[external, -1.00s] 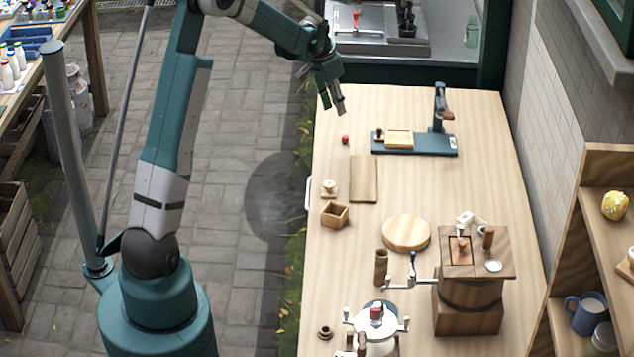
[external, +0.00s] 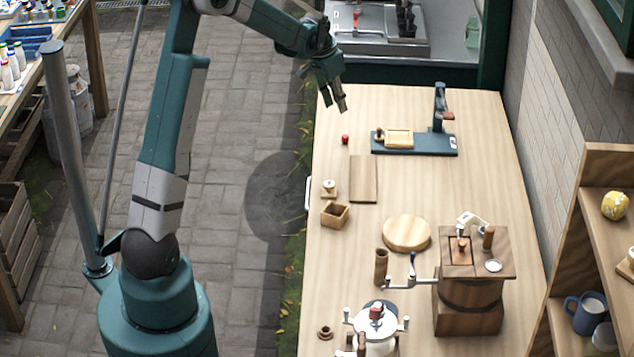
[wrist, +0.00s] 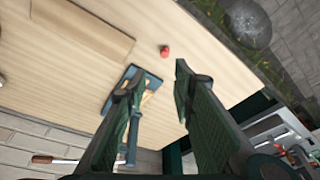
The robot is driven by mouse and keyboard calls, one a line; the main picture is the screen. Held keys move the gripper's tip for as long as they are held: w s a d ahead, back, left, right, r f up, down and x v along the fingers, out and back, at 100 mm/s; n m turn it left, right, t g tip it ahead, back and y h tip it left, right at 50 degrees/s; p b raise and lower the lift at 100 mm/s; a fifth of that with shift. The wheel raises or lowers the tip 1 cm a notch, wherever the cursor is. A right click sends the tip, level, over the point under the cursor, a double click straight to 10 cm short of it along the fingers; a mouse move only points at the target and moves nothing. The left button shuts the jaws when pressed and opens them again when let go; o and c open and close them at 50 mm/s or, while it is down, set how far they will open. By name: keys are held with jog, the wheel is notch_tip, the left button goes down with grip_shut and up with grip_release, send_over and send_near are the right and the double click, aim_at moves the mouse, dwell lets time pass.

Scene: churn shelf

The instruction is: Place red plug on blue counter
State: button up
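The red plug (external: 345,139) is a small red piece standing on the wooden worktop near its left edge. It also shows in the wrist view (wrist: 165,51), beyond the fingertips and apart from them. My gripper (external: 340,104) hangs above the far left part of the worktop, farther back than the plug. In the wrist view its two fingers (wrist: 158,72) are spread with nothing between them. A dark blue base with an upright post (external: 415,146) stands right of the plug and carries a small wooden tray. I cannot tell whether this is the blue counter.
A flat wooden board (external: 364,180), a small wooden box (external: 335,215) and a round board (external: 407,233) lie nearer. A wooden churn box (external: 470,285) and a white cranked pot (external: 376,335) stand at the front. The worktop's middle right is clear.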

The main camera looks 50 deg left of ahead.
jog(key=s+d+r+n+t, duration=0.1)
jog(key=s+d+r+t, duration=0.1)
jog(key=s+d+r, duration=1.7)
jog(key=s+d+f+t, duration=0.1)
jog(key=s+d, duration=0.3)
jog(key=s, duration=0.8)
jog(key=s+d+f+n+t, duration=0.1)
jog(key=s+d, duration=0.4)
jog(key=s, duration=0.7)
jog(key=shift+s+f, duration=0.4)
jog(key=shift+f, duration=0.05)
